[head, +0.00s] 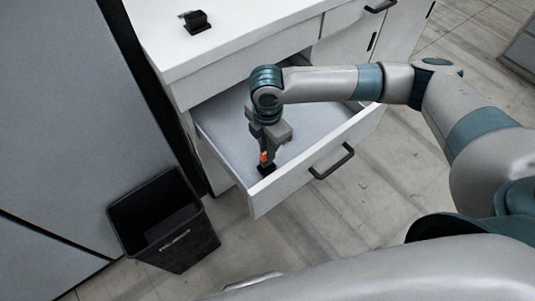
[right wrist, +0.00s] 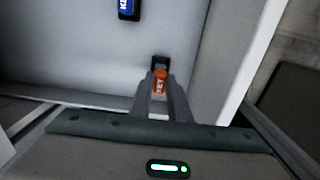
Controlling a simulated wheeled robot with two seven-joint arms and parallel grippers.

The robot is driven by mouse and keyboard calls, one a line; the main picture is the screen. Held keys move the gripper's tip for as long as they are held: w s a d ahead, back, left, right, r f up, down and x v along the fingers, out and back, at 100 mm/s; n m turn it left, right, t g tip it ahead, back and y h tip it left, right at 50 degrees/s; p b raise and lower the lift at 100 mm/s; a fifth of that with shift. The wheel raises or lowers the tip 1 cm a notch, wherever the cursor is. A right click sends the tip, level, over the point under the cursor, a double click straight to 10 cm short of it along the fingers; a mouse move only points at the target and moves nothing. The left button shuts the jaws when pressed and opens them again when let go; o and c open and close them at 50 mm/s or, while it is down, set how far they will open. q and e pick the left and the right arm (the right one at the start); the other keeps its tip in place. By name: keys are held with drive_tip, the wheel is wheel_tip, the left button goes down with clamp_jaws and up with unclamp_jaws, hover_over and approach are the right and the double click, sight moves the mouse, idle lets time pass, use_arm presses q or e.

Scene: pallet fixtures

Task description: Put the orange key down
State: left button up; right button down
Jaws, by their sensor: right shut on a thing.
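The orange key (head: 264,156) is between the fingers of my right gripper (head: 265,151), which is shut on it and points down inside the open drawer (head: 225,137), close to its front panel. In the right wrist view the orange key (right wrist: 160,82) shows white marks and sits between the fingertips. A small black piece (head: 267,170) is right at the key's lower end; it also shows just beyond the key in the right wrist view (right wrist: 160,61). I cannot tell whether they touch or are joined. My left gripper is out of view.
A blue item with white lettering (right wrist: 127,7) lies in a dark holder at the top of the right wrist view. A black fixture (head: 196,22) stands on the white cabinet top (head: 235,28). A black reject bin (head: 163,222) stands on the floor left of the drawer. Most visible drawer floor is bare.

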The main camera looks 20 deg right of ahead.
sight(264, 163)
drive_tip(key=shift+f, duration=0.2)
wheel_tip(264, 163, down, 3)
drive_tip(key=shift+r+p, duration=0.15)
drive_tip(key=shift+p, duration=0.2)
drive_tip(key=shift+f, duration=0.35)
drive_tip(key=shift+f, duration=0.15)
drive_tip(key=c, duration=1.7)
unclamp_jaws()
drive_tip(key=shift+o, duration=0.2)
drive_tip(key=shift+r, duration=0.2)
